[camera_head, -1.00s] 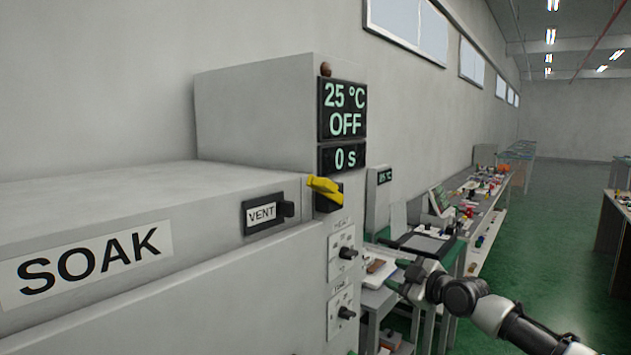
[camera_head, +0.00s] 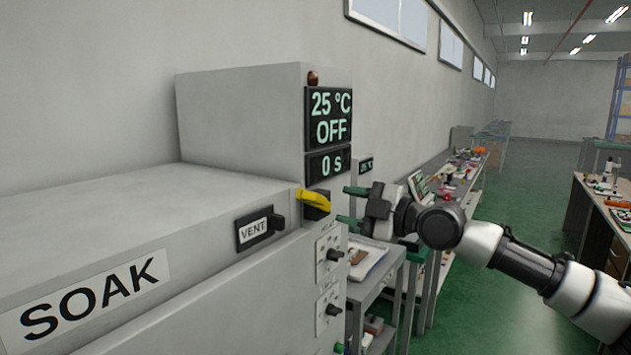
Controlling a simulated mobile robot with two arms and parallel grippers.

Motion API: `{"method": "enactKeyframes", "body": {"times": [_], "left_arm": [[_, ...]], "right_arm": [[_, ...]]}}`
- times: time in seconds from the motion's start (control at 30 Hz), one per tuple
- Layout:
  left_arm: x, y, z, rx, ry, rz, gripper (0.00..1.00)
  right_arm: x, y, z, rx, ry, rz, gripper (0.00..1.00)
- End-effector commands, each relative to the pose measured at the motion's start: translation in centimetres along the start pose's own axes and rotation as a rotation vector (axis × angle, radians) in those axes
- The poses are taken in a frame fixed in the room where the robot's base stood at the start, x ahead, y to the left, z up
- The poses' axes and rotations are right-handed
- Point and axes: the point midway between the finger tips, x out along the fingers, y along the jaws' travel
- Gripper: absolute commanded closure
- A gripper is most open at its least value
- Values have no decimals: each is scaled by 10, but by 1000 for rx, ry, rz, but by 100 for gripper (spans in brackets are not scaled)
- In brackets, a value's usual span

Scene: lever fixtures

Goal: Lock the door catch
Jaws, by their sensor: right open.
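A yellow lever handle (camera_head: 314,198), likely the door catch, sits on a small black mount at the right end of the grey oven marked SOAK (camera_head: 180,215). It points out to the left and slightly up. My right gripper (camera_head: 352,205) is just right of the lever, its green-tipped fingers spread apart and pointing left at it. It is open and empty, and appears apart from the lever. My left gripper is not in view.
A black VENT slider (camera_head: 262,231) is left of the lever. A display (camera_head: 328,128) reads 25 °C, OFF, 0 s above it. Two black knobs (camera_head: 332,254) sit below. Benches with items (camera_head: 455,175) line the wall behind.

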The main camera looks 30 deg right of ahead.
Motion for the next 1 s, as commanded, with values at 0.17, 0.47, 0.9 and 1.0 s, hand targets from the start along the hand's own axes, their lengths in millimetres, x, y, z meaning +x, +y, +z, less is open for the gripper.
{"method": "enactKeyframes", "body": {"times": [0.17, 0.47, 0.9, 1.0], "left_arm": [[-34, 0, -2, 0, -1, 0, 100], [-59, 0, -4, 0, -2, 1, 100], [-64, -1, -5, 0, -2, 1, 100], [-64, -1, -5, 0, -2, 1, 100]], "right_arm": [[24, 7, -4, 5, 4, 4, 55], [65, 4, -1, 5, 1, 2, 55], [80, 0, 1, 1, -2, 1, 55], [80, 0, 1, 1, -2, 1, 60]]}}
